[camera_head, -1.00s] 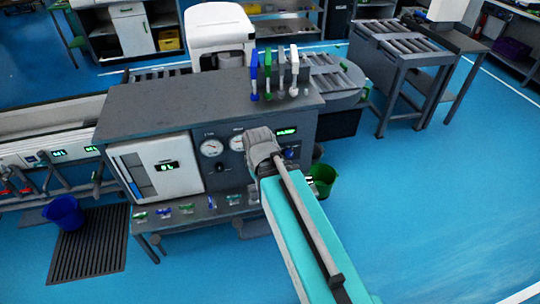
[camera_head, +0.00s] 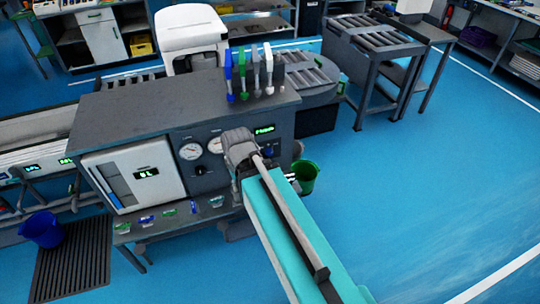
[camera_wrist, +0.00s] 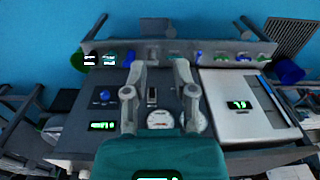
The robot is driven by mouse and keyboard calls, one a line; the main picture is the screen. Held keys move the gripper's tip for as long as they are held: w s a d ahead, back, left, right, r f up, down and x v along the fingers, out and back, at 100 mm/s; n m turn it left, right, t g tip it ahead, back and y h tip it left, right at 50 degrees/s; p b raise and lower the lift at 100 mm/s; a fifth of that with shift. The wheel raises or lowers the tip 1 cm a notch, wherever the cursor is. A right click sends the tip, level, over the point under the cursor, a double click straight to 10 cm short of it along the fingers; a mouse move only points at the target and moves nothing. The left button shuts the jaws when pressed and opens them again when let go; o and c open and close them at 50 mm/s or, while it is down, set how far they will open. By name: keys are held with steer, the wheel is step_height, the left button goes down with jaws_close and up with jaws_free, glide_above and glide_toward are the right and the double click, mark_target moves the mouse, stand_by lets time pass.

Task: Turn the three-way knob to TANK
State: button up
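The grey test bench panel (camera_head: 222,176) carries two round gauges (camera_head: 190,151), a black knob (camera_head: 199,170) below the left gauge, and a green-lit display (camera_head: 264,130). A blue knob (camera_head: 270,152) shows at the right, partly behind my wrist; it also shows in the wrist view (camera_wrist: 104,95), which is upside down. I cannot read labels, so cannot tell which knob is the three-way one. My gripper (camera_wrist: 159,68) is open and empty, its fingers apart in front of the panel, with a small switch (camera_wrist: 152,95) seen between them.
A white cabinet with a display (camera_head: 137,176) is left of the panel. A low shelf (camera_head: 180,222) with small coloured parts runs below it. Colored tools (camera_head: 255,70) stand on top. A green bucket (camera_head: 305,175) is right, a blue bucket (camera_head: 42,229) left. The right floor is clear.

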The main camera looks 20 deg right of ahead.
steer(key=o, duration=0.6)
steer(key=shift+m+t+y, duration=0.4)
steer(key=shift+m+y, duration=0.1)
steer(key=shift+m, duration=0.2)
steer(key=w+f+b, duration=0.1)
steer(key=f, duration=0.1)
steer(key=w+f+b, duration=0.1)
steer(key=b, duration=0.1)
steer(key=shift+a+f, duration=0.2)
steer(key=shift+f, duration=0.15)
steer(key=w+f+m+t+y+b, duration=0.3)
steer(key=w+f+m+b, duration=0.3)
steer(key=b, duration=0.3)
steer(key=m+t+h+b, duration=0.6)
steer(key=m+t+b, duration=0.8)
steer(key=m+b, duration=1.85)
glide_toward(270, 153)
steer(key=s+n+b, duration=0.3)
steer(key=n+b, duration=0.1)
steer(key=shift+s+a+m, duration=0.15)
steer(key=shift+a+m, duration=0.1)
steer(key=shift+a, duration=0.1)
steer(key=w, duration=0.4)
steer(key=w+d, duration=0.1)
steer(key=w, duration=0.8)
steer(key=shift+w+d, duration=0.35)
